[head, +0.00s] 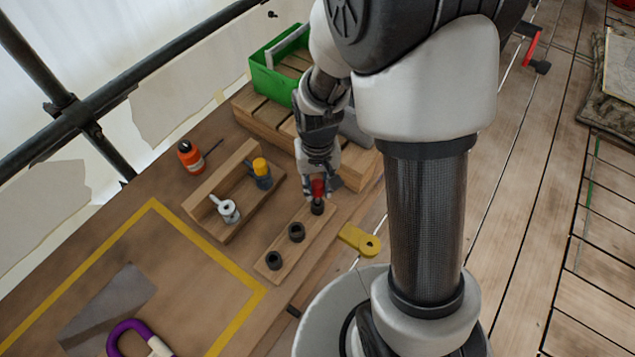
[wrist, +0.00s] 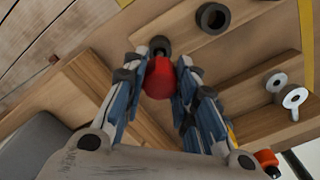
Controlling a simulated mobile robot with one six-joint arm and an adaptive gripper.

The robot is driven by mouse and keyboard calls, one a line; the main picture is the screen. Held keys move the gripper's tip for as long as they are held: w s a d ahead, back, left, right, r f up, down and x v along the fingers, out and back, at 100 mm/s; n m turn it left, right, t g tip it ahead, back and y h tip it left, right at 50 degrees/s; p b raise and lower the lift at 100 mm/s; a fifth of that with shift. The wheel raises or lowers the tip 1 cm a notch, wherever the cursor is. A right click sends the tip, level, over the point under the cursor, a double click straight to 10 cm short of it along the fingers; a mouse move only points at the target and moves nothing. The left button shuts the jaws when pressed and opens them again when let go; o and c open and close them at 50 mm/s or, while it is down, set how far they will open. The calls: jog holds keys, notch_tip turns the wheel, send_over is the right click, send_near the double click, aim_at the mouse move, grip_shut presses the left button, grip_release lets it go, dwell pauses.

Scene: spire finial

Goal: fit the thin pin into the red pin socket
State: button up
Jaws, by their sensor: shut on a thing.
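My gripper (head: 317,194) is shut on a red-headed pin (head: 318,186), which also shows between the fingers in the wrist view (wrist: 160,79). The head hides most of its shaft, so I cannot tell how thin it is. It is right over the end dark socket (head: 317,209) on a wooden strip (head: 305,249); in the wrist view the dark end (wrist: 161,46) is just beyond the red head. I cannot tell whether the pin is inside the socket. No red marking shows on that socket. Two more dark sockets, a middle one (head: 296,231) and a near one (head: 274,260), look empty.
A wooden rack (head: 205,189) holds a yellow-topped pin (head: 262,168) and a whitish pin (head: 228,210). A green crate (head: 268,82) stands on slats behind. An orange-red bottle (head: 190,157) and a yellow tab (head: 358,240) are nearby.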

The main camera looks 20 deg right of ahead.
aim_at(318, 193)
jog(key=shift+f+b, duration=1.3)
jog(key=shift+f, duration=0.55)
jog(key=o, duration=1.2)
jog(key=shift+c, duration=0.2)
jog(key=shift+r, duration=0.1)
notch_tip(318, 193, up, 11)
jog(key=shift+r, duration=0.45)
